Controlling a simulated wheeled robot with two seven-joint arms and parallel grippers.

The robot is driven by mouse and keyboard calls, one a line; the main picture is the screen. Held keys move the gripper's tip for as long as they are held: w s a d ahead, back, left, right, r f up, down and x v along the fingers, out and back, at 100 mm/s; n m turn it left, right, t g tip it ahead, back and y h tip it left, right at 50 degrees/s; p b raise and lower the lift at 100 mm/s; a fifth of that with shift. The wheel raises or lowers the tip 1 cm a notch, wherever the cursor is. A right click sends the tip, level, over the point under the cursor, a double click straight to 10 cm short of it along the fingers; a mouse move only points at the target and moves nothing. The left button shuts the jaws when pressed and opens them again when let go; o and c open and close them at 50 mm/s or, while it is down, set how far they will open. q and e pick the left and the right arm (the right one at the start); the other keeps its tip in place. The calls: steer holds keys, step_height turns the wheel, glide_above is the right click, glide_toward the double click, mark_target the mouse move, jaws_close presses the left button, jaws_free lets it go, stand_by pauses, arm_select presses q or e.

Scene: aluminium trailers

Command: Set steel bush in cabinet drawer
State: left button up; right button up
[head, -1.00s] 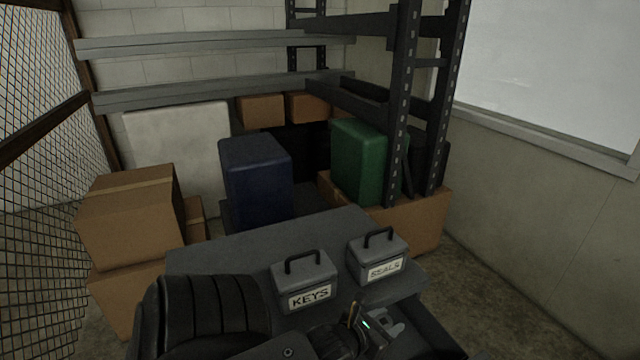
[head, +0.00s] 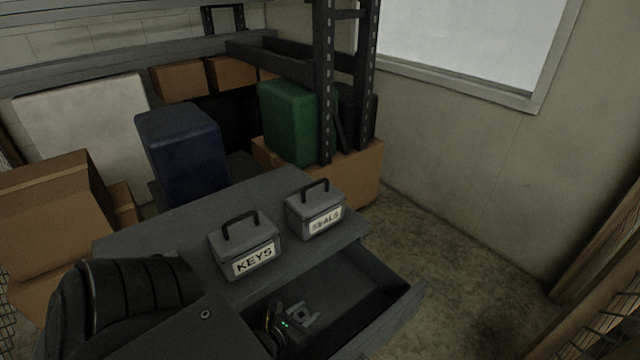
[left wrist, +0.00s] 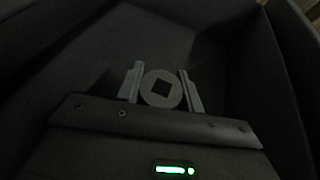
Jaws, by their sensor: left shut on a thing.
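The cabinet drawer (head: 393,312) stands pulled open at the front of the grey cabinet (head: 168,223). My left gripper (head: 303,314) is inside the drawer's outline in the head view, over its dark floor. In the left wrist view the gripper (left wrist: 161,88) is shut on the steel bush (left wrist: 174,99), a round grey piece with a square dark hole, held between the two fingers. Drawer walls rise around it there. Whether the bush touches the drawer floor I cannot tell. My right gripper is not in view.
Two grey boxes, one labelled KEYS (head: 244,247) and one labelled SEALS (head: 315,211), stand on the cabinet top behind the drawer. Cardboard boxes (head: 55,215) are at the left. Bare floor (head: 455,260) lies to the right.

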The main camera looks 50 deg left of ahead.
mark_target(323, 307)
arm_select(q)
step_height(323, 307, down, 2)
steer(key=shift+f, duration=0.15)
steer(key=w, duration=0.3)
steer(key=shift+w+a+f, duration=0.15)
steer(key=shift+w+a, duration=0.25)
steer(key=shift+w, duration=0.65)
steer(key=x, duration=0.3)
steer(key=shift+w, duration=0.15)
steer(key=shift+f, duration=0.15)
steer(key=o, duration=1.2)
steer(key=shift+c, duration=0.2)
